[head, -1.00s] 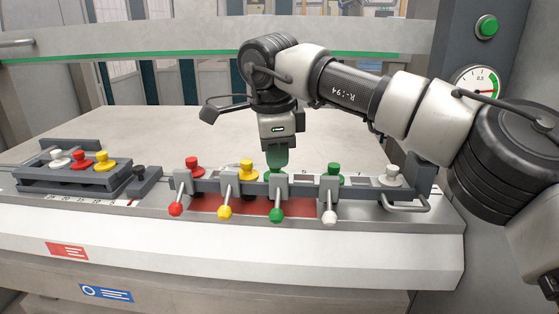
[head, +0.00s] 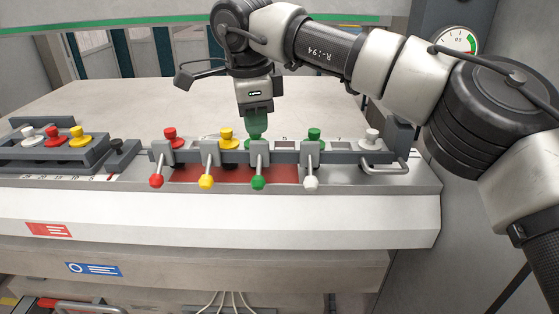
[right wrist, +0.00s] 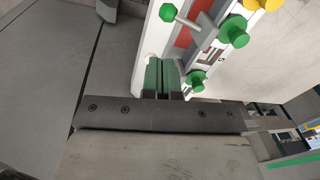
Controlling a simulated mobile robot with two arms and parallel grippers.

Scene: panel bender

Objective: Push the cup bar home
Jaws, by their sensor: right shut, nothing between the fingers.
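The cup bar (head: 285,157) is a long dark grey bar along the front of the bench, with a metal loop handle (head: 386,167) at its right end. Red (head: 170,136), yellow (head: 228,139), green (head: 314,136) and white knob-like cups stand along it. Levers with red, yellow, green (head: 258,183) and white balls stick out in front. My right gripper (head: 254,130) points down just above or behind the bar near the green-ball lever; contact cannot be told. Its green fingers (right wrist: 163,78) are together and empty in the right wrist view. My left gripper is not in view.
A small dark rack (head: 50,155) with white, red and yellow knobs is at the left, with a black knob (head: 116,145) beside it. A pale flat table (head: 130,105) lies behind, open. A dark post with a gauge (head: 457,40) stands at the back right.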

